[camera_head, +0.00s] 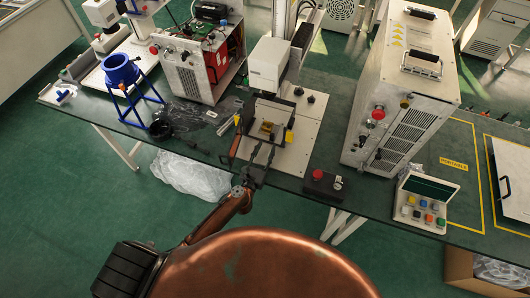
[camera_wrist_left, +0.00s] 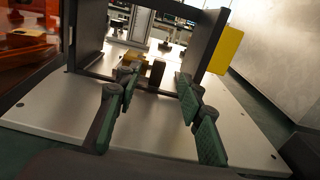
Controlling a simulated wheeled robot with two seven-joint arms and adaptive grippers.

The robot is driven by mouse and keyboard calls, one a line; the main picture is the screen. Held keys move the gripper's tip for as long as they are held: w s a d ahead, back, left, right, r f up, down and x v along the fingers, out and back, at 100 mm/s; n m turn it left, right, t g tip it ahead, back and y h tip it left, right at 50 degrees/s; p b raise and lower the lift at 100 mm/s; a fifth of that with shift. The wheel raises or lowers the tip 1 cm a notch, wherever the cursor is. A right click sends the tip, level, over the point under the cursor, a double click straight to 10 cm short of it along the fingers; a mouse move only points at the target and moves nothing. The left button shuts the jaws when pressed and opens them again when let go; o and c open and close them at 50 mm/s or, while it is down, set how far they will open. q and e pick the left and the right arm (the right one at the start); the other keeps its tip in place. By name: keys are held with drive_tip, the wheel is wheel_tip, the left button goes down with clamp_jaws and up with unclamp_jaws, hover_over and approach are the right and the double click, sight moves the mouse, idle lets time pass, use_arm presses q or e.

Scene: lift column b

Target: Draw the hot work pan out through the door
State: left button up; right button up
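The work pan (camera_head: 267,128) looks like a small brass-coloured piece inside the dark frame of the white marking machine. My left gripper (camera_head: 263,152) is open in front of the doorway. In the wrist view its fingertips (camera_wrist_left: 157,82) are apart, on either side of the knob, with no clear contact. My right gripper is not in view.
A yellow block (camera_wrist_left: 225,50) is on the right doorpost. The machine's pale base plate (camera_head: 291,160) reaches the table's front edge. A dark button box (camera_head: 323,184) stands at the right, with a large white cabinet (camera_head: 398,90) behind it. A black cable coil (camera_head: 160,129) lies left.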

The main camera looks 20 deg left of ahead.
sight(271, 136)
use_arm(q)
drive_tip(key=w, duration=0.6)
drive_tip(key=shift+w+d, duration=0.1)
drive_tip(key=shift+c, duration=0.6)
drive_tip(key=shift+c, duration=0.7)
clamp_jaws()
drive_tip(key=shift+r, duration=0.15)
drive_tip(key=shift+r, duration=0.25)
drive_tip(key=shift+r+p, duration=0.4)
drive_tip(key=shift+p, duration=0.1)
